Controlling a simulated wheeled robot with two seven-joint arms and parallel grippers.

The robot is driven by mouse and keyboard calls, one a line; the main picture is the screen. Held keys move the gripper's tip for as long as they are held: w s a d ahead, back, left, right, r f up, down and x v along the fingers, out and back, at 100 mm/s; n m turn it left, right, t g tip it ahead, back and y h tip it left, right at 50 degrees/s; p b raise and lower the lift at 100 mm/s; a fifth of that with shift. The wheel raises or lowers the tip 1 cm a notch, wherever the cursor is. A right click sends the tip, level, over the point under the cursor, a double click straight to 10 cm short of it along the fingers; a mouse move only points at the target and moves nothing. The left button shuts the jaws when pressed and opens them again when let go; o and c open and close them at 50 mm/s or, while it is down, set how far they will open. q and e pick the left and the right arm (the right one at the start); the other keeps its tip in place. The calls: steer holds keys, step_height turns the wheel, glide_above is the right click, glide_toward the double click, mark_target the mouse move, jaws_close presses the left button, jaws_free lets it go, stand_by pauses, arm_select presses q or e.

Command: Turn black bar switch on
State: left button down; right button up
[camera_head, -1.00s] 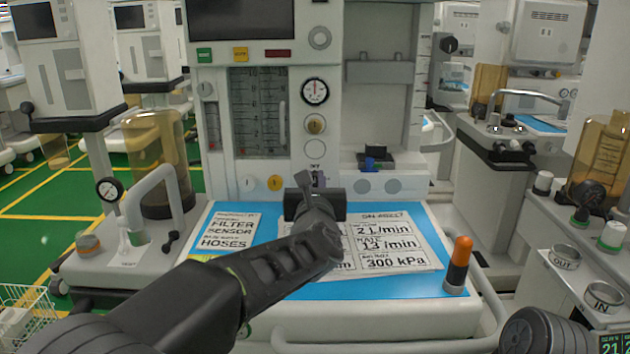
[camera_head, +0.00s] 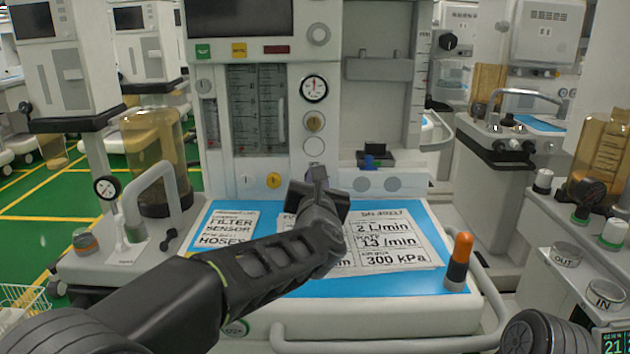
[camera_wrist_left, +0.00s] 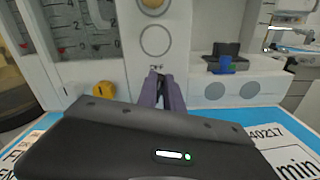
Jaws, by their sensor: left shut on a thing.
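The front panel of the anaesthesia machine (camera_head: 335,182) faces me. My left gripper (camera_head: 316,174) reaches low on this panel, just below a round white disc, and hides the switch in the head view. In the left wrist view the two purple-grey fingers of my left gripper (camera_wrist_left: 162,88) are close together on a small dark piece, the black bar switch (camera_wrist_left: 160,79), under a small printed label. The fingers cover most of the switch, so its exact angle is hard to tell. My right gripper is out of view.
A yellow knob (camera_head: 274,181) sits left of my gripper, and a black-and-blue part (camera_head: 374,158) stands on a ledge to the right. Printed sheets (camera_head: 392,240) lie on the blue worktop below. An orange-and-black bottle (camera_head: 459,262) stands at its right.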

arm_select(q)
steer(key=shift+d+f+m, duration=0.1)
steer(key=shift+d+m, duration=0.05)
steer(key=shift+m, duration=0.85)
steer(key=shift+d+f+m, duration=0.1)
steer(key=shift+m, duration=0.9)
steer(key=c, duration=1.5)
jaws_free()
steer(key=shift+s, duration=3.9)
steer(key=shift+o, duration=0.2)
